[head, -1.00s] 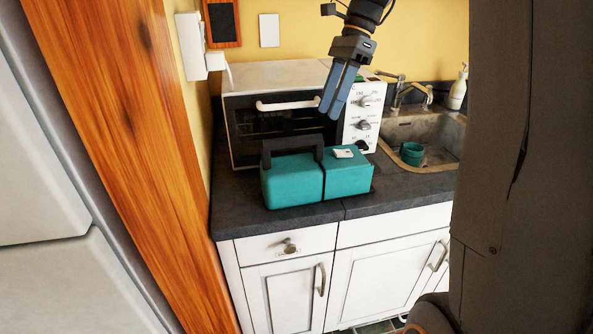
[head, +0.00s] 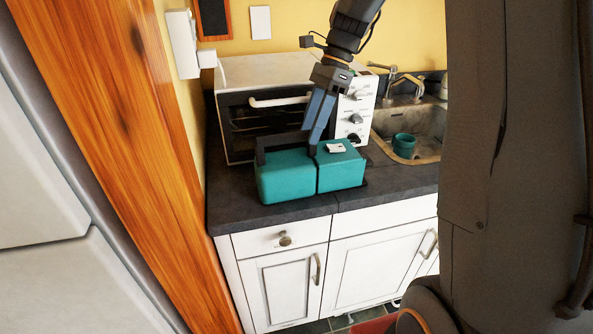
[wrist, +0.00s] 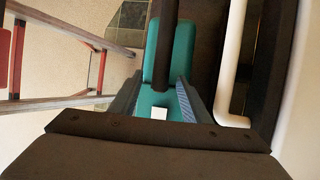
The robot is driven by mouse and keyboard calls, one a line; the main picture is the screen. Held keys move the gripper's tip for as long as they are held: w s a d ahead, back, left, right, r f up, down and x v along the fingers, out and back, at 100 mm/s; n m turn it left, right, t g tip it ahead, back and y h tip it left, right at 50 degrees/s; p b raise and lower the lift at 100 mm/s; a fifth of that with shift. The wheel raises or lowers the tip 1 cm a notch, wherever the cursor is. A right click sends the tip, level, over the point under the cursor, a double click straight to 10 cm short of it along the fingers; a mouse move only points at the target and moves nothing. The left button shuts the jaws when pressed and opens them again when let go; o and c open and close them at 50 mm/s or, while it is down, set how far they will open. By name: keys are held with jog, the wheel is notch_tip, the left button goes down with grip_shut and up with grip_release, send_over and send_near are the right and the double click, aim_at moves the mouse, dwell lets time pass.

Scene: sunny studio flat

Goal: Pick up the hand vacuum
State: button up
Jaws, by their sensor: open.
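The hand vacuum (head: 285,180) is a teal, boxy body with a dark raised handle and a small white patch on top. It lies on the dark counter (head: 240,197) in front of the toaster oven. My gripper (head: 311,140) is open, pointing down at the vacuum's top near the handle; its fingertips partly hide the handle. In the wrist view the teal body (wrist: 182,50) shows between and beyond my open fingers (wrist: 158,95), with the dark handle bar running along its middle. I cannot tell whether the fingers touch it.
The white toaster oven (head: 285,70) with its pale door handle (head: 280,101) stands close behind. A sink (head: 428,150) holding a teal cup (head: 403,145) is at right. A wooden panel (head: 120,150) borders the left. A red-and-metal frame (wrist: 75,40) shows in the wrist view.

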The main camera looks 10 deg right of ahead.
grip_shut()
dwell(1.3)
